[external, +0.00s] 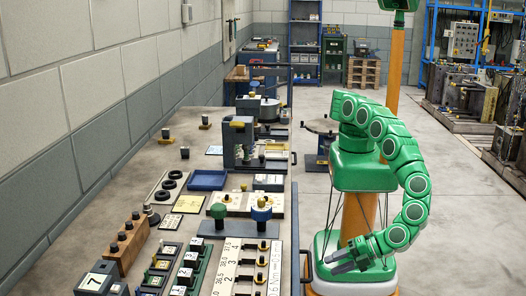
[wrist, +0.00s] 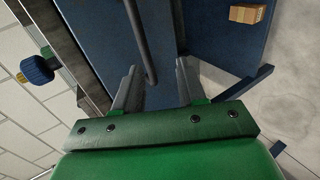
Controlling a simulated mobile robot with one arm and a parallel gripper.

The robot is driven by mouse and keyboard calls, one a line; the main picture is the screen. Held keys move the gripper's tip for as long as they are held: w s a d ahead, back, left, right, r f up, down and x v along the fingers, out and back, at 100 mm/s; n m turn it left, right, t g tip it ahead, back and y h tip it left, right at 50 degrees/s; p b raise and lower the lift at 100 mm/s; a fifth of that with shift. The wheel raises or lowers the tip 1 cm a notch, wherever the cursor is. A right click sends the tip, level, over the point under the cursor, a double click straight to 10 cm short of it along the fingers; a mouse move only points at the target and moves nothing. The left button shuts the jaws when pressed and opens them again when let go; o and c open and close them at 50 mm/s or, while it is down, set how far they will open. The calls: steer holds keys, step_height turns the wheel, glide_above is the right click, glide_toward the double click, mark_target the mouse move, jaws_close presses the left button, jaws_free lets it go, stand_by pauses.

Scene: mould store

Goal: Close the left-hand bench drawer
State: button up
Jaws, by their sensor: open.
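My gripper (external: 345,260) is low at the right side of the long bench in the external view, its two grey fingers pointing left towards the bench front. In the wrist view my gripper (wrist: 158,75) has its fingers apart with nothing held. A dark bar handle (wrist: 141,42) runs in front of a blue panel (wrist: 110,35) and ends in the gap between the fingers; I cannot tell whether they touch it. In the external view a dark bar (external: 307,268) stands out from the bench near my gripper. How far the drawer is open is hidden.
The bench top (external: 140,187) is crowded with mould parts, including a blue knob (external: 261,210) and a green knob (external: 219,211). A round-topped stand (external: 320,128) is beyond my base. The floor (external: 450,235) to the right is clear. A wooden block (wrist: 248,14) shows in the wrist view.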

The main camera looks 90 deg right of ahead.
steer(key=w+t, duration=0.1)
steer(key=w, duration=0.1)
steer(key=w+d+f+t, duration=0.1)
steer(key=w+t, duration=0.1)
steer(key=w, duration=0.1)
steer(key=shift+w+d+f, duration=0.15)
steer(key=shift+w+f, duration=0.05)
steer(key=shift+w, duration=0.1)
stand_by(0.6)
steer(key=shift+c, duration=0.3)
jaws_close()
